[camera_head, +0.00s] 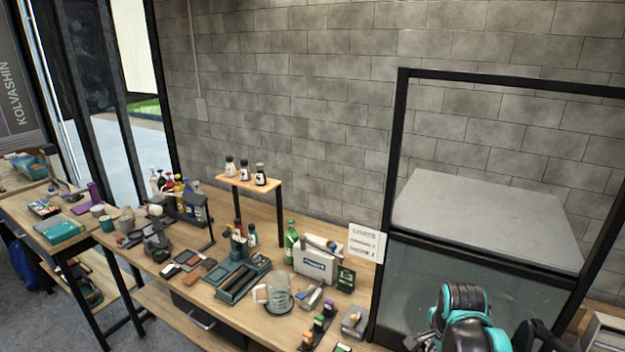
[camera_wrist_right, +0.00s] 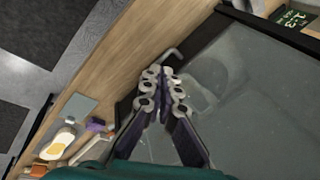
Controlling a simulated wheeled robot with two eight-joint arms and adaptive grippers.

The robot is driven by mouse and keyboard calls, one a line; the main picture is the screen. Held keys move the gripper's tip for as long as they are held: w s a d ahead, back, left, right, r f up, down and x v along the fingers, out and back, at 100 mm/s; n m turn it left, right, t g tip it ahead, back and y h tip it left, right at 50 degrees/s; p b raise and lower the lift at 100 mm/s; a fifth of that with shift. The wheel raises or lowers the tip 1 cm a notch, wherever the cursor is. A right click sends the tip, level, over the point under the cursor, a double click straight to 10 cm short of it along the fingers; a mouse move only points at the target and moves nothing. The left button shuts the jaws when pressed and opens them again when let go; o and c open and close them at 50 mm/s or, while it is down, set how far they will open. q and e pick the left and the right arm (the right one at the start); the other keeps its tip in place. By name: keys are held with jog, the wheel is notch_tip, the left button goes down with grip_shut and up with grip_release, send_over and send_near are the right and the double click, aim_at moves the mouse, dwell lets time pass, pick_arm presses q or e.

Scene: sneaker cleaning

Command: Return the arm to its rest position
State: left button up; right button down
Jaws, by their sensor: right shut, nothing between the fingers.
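My right arm (camera_head: 465,318) is at the bottom right of the head view, in front of the glass-fronted case. My right gripper (camera_wrist_right: 165,78) points into the middle of the right wrist view. Its fingers are shut together with nothing between them. Beyond the fingers is a dark glassy surface (camera_wrist_right: 240,90), and I cannot tell how far from it the fingertips are. My left arm and gripper are not in view.
A wooden workbench (camera_head: 225,330) crosses the head view, crowded with bottles, a glass jug (camera_head: 277,293), trays and brushes. The black-framed case (camera_head: 400,130) stands right of it, close to my right arm. Grey floor (camera_head: 60,325) shows at the lower left.

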jog(key=s+a+f+n+t+y+b, duration=0.1)
jog(key=s+a+f+n+t+b, duration=0.2)
jog(key=s+a+n, duration=0.8)
notch_tip(320, 180, down, 2)
jog(key=s+n+b, duration=0.1)
jog(key=n+b, duration=0.1)
jog(key=n, duration=0.4)
jog(key=shift+t, duration=0.4)
